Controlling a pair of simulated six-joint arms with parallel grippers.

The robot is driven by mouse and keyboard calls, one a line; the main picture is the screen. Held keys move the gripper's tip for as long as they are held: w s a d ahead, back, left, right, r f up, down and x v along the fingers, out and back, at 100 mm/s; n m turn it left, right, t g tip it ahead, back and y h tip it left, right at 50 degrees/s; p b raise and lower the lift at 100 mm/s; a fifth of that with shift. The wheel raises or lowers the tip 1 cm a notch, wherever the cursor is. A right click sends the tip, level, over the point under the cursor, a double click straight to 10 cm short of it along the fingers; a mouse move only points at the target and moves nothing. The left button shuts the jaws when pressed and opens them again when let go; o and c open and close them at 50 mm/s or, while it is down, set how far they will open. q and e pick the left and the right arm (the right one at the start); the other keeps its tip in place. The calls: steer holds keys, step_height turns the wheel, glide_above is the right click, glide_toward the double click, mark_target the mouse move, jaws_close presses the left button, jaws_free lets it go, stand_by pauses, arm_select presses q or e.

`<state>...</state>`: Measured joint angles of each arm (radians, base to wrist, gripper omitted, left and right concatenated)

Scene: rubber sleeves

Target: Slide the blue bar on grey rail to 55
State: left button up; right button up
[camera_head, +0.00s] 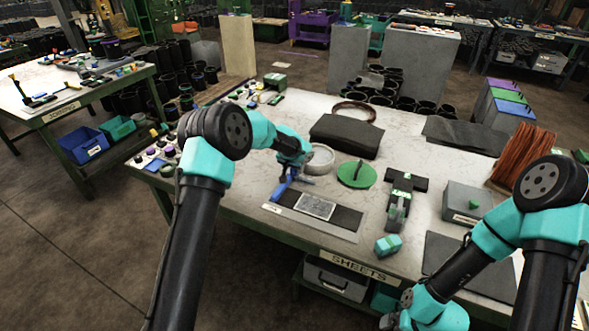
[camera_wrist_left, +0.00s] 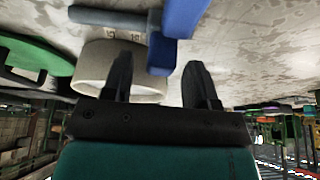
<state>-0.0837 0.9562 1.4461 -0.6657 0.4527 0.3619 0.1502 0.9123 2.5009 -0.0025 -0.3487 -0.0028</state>
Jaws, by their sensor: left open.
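The blue bar (camera_head: 283,187) stands near the table's front left part in the head view. In the left wrist view, the blue bar (camera_wrist_left: 187,14) crosses the grey rail (camera_wrist_left: 108,17), and a blue block (camera_wrist_left: 160,54) sticks out toward my gripper. The rail carries small printed figures, only partly legible, so I cannot read the bar's setting. My left gripper (camera_wrist_left: 160,72) is open, its two dark fingers on either side of the blue block's line; contact is not clear. The left gripper (camera_head: 294,157) is partly hidden by its own wrist in the head view. My right gripper's fingers are out of frame.
A white tape-like ring (camera_head: 320,159) and a green disc with a handle (camera_head: 356,174) stand close to the right of the left gripper. A grey sheet (camera_head: 315,206) on a dark mat lies in front. A black foam block (camera_head: 345,135) lies behind.

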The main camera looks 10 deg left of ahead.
arm_select(q)
steer(key=shift+x, duration=0.8)
steer(key=shift+c, duration=0.2)
jaws_close()
